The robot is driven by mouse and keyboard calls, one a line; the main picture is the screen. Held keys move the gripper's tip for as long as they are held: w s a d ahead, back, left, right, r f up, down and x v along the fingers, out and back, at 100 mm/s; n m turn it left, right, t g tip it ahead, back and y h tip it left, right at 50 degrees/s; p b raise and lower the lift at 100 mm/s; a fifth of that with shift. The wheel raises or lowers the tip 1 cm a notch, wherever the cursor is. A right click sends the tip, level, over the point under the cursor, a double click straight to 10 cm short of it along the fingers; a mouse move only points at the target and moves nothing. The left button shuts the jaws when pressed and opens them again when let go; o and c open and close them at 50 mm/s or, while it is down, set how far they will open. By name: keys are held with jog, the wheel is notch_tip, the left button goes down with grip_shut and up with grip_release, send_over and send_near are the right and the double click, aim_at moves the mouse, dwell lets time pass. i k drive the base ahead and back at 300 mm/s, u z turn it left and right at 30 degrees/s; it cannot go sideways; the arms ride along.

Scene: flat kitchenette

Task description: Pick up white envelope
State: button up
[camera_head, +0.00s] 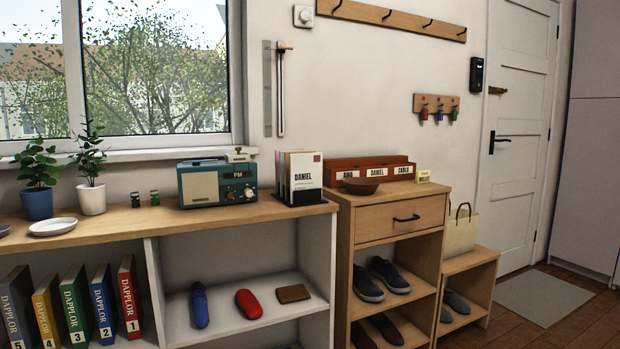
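A white envelope (305,170) marked "DANIEL" stands upright at the front of a dark holder (297,197). The holder sits at the right end of the wooden shelf top. Other upright sheets or envelopes, some coloured along their edges, show behind and left of the white one. The lower part of the stack is partly inside the holder. My gripper is not in view.
A teal radio (218,183) stands just left of the holder. A red-brown letter box (368,168) with name labels and a brown bowl (361,186) are to the right on the drawer cabinet (400,222). Plants in pots (91,198) stand left, below the window.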

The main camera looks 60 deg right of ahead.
aim_at(305, 169)
jog(key=z, duration=0.7)
jog(key=i, duration=0.7)
jog(key=z, duration=0.95)
jog(key=i, duration=0.2)
jog(key=z, duration=0.3)
